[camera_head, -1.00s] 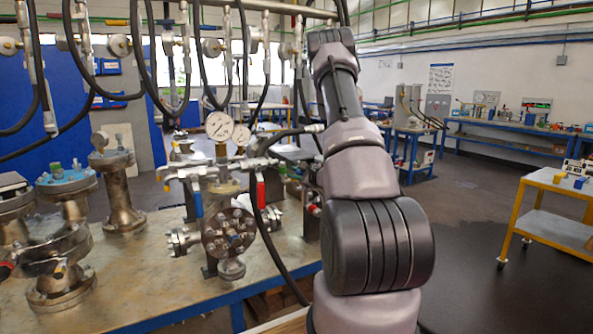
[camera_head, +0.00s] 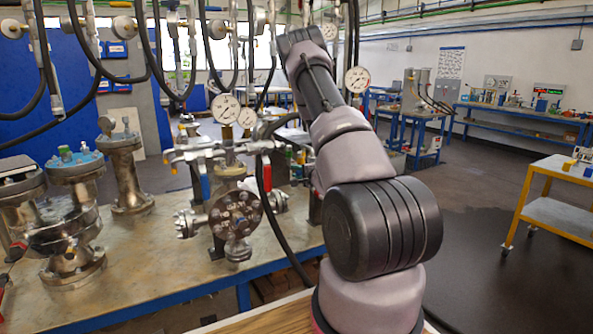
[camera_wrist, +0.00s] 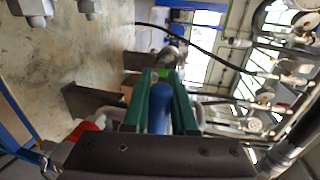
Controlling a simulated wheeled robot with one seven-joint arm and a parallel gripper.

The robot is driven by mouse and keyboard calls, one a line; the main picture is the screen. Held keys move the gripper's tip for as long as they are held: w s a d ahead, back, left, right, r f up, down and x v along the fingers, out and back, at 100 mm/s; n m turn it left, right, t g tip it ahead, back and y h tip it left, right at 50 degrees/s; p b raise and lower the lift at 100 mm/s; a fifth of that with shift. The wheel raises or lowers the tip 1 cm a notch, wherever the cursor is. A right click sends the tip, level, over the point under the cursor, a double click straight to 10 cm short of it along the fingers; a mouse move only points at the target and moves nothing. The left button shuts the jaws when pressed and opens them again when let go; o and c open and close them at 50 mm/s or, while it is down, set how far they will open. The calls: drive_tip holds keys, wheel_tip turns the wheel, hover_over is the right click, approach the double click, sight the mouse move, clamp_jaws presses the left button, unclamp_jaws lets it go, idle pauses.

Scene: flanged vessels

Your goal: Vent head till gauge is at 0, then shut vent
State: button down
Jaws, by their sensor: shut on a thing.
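My gripper (camera_wrist: 164,82) has green fingers closed around a blue handle (camera_wrist: 158,110) in the wrist view. In the head view the gripper is hidden behind my arm. The flanged vessel (camera_head: 236,212) stands on the bench with a valve manifold (camera_head: 215,156) on top. Two dial gauges, a left one (camera_head: 226,108) and a smaller right one (camera_head: 247,118), rise above it; their needles are too small to read. A red-sleeved lever (camera_head: 267,178) hangs at the manifold's right. Red also shows beside the gripper in the wrist view (camera_wrist: 85,130).
Other flanged vessels (camera_head: 125,170) stand on the left of the metal bench (camera_head: 160,255). Black hoses (camera_head: 150,60) hang in front. Another gauge (camera_head: 357,79) shows right of my arm. A yellow trolley (camera_head: 550,212) stands at the right, with open floor around it.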

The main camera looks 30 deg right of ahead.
drive_tip(key=shift+f, duration=0.25)
idle(0.3)
drive_tip(key=c, duration=0.7)
unclamp_jaws()
drive_tip(key=shift+s, duration=0.1)
drive_tip(key=s, duration=0.3)
drive_tip(key=s+r, duration=0.1)
drive_tip(key=s, duration=0.3)
drive_tip(key=s+r, duration=0.1)
drive_tip(key=s, duration=0.2)
drive_tip(key=shift+s+d+r, duration=0.1)
drive_tip(key=shift+s+d, duration=0.1)
drive_tip(key=shift+s, duration=0.05)
